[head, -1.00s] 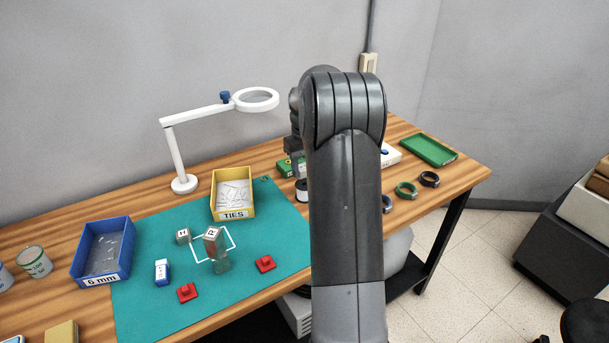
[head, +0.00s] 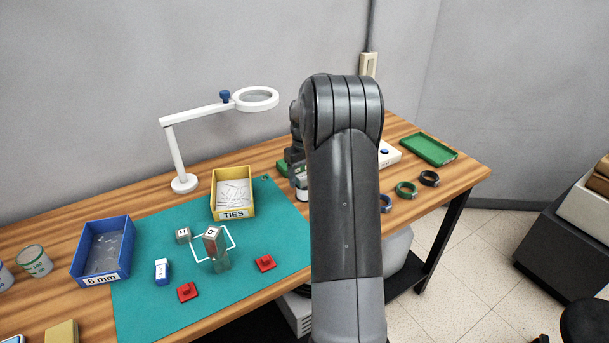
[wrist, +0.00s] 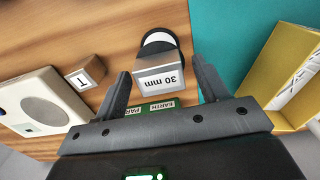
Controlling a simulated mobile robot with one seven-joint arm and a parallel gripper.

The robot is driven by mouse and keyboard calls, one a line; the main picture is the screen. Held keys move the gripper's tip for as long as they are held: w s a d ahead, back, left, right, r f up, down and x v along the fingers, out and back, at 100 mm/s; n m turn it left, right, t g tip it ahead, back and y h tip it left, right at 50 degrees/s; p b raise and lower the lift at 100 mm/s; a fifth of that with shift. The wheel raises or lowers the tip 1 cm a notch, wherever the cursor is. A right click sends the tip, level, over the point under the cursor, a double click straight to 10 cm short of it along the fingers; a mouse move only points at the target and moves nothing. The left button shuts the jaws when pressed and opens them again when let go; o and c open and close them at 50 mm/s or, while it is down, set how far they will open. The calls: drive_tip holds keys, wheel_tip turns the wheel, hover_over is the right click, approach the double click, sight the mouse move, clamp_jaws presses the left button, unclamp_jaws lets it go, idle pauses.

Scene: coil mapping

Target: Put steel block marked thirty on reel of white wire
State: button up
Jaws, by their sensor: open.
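The steel block marked 30 mm (wrist: 160,80) shows in the wrist view between my fingers, with gaps to both. The black-and-white reel of white wire (wrist: 158,40) shows just beyond the block and is partly covered by it. The block appears to rest on the reel. My gripper (wrist: 160,68) is open and points down over them. In the head view the reel (head: 302,195) stands on the wooden bench at the edge of the green mat, with my gripper (head: 296,170) above it; my arm hides part of this area.
A small marked block (wrist: 86,75) and a white device (wrist: 38,103) lie left in the wrist view. A green labelled item (wrist: 165,107) is close to my gripper. The yellow TIES bin (head: 232,213) and a white magnifier lamp (head: 178,150) stand nearby.

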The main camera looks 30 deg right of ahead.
wheel_tip(320, 180, up, 12)
drive_tip(key=s+a+r+t, duration=0.1)
drive_tip(key=s+a+r, duration=0.3)
drive_tip(key=a+r, duration=0.3)
drive_tip(key=s+a+r+t, duration=0.2)
drive_tip(key=s+a+r, duration=0.1)
drive_tip(key=s+a, duration=0.65)
drive_tip(key=s+a+f+t, duration=0.1)
drive_tip(key=s+a+f, duration=0.1)
drive_tip(key=s+a, duration=0.3)
drive_tip(key=s+a+f+t, duration=0.1)
drive_tip(key=s+a+f, duration=0.2)
drive_tip(key=s, duration=1)
drive_tip(key=shift+s+a+t, duration=0.25)
drive_tip(key=shift+a+t, duration=0.05)
drive_tip(key=shift+a, duration=0.95)
drive_tip(key=shift+r, duration=0.1)
